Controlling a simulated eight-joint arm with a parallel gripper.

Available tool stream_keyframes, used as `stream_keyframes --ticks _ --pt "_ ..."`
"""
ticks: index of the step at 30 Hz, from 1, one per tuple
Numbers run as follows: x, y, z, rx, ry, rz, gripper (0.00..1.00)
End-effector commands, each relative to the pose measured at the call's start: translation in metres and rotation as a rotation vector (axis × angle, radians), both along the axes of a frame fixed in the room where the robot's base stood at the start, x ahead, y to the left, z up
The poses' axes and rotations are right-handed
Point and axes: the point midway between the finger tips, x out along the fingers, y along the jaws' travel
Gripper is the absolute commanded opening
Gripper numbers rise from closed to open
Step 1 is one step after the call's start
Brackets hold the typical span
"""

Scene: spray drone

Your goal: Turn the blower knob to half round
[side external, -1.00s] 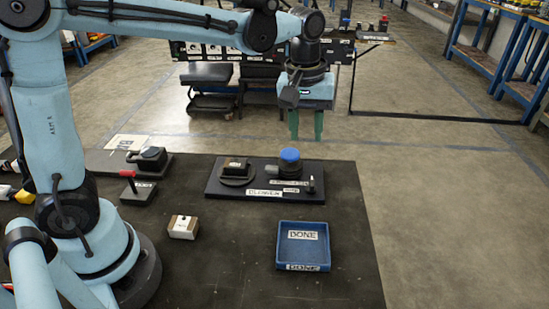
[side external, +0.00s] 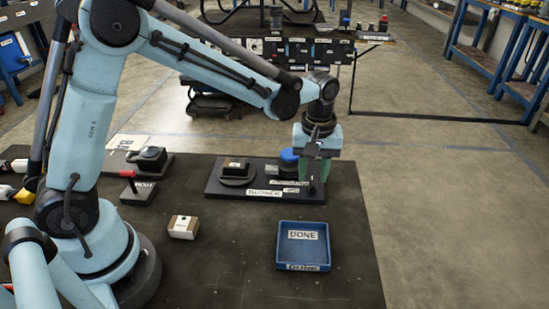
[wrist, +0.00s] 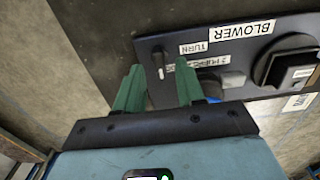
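The blower panel (side external: 215,192) is a dark board near the back edge of the table, with a BLOWER label on its front. It carries a black round piece with a dark block on top (side external: 236,170), a blue-topped knob (side external: 288,157) and a small upright dark lever (wrist: 158,62) beside the TURN label (wrist: 193,48). My gripper (side external: 314,180) is low over the panel's right end. In the wrist view my gripper (wrist: 158,75) has its green fingers apart, with the lever showing in line with the gap. The right finger partly covers the blue-topped knob.
A blue DONE tray (side external: 302,225) stands in front of the panel. A small wood-and-white box (side external: 183,227) lies to the left. The table between box and tray is clear.

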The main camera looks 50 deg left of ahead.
Motion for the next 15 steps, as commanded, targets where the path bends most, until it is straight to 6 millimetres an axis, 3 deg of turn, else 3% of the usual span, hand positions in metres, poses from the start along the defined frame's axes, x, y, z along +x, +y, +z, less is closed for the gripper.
stream_keyframes --ticks 6,15 --pt "0.0 0.0 -0.02 0.0 0.0 0.0 0.38" --pt "0.0 0.0 -0.024 0.0 0.0 0.0 0.38"
